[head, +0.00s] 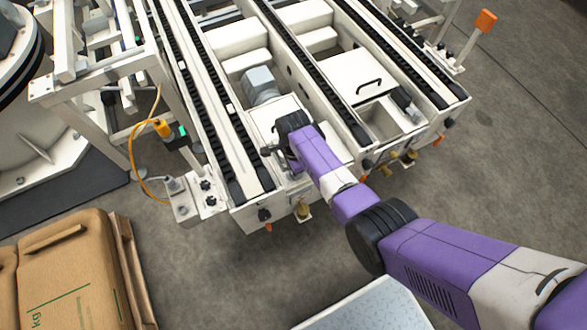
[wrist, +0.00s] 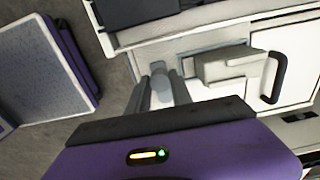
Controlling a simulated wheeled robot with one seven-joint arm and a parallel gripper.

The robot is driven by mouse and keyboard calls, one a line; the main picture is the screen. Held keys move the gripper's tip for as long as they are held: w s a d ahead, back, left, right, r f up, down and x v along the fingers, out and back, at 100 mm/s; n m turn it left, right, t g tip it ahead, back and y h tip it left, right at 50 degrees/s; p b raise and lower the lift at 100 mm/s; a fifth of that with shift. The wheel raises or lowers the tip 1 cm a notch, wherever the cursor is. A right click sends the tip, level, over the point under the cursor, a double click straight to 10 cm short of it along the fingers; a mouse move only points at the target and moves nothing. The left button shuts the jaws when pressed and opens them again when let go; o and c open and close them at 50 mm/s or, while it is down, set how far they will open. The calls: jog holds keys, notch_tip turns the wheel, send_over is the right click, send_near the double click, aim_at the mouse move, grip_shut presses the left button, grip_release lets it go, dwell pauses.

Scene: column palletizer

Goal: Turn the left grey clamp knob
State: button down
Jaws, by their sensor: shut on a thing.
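My gripper (wrist: 160,92) is in the wrist view, with its two grey fingers close together. They are shut on a small grey knob (wrist: 158,70), of which only the top end shows between the fingertips. This is the left grey clamp knob as far as I can see. In the head view my gripper (head: 270,150) reaches down to the near end of the conveyor frame, beside the left chain track. The knob is hidden there by the gripper, and its turn angle cannot be made out.
A grey motor block (head: 260,84) sits just behind the gripper. A white panel with a black handle (head: 368,86) lies to the right. Chain tracks (head: 236,130) flank the bay. A cardboard-coloured sack stack (head: 65,275) stands at lower left; open floor (head: 240,270) lies in front.

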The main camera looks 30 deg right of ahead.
dwell(0.3)
jog(key=c, duration=1.1)
grip_release()
jog(key=shift+c, duration=0.2)
jog(key=shift+r, duration=0.1)
notch_tip(320, 180, up, 8)
jog(key=shift+f+p, duration=0.2)
jog(key=shift+p, duration=0.65)
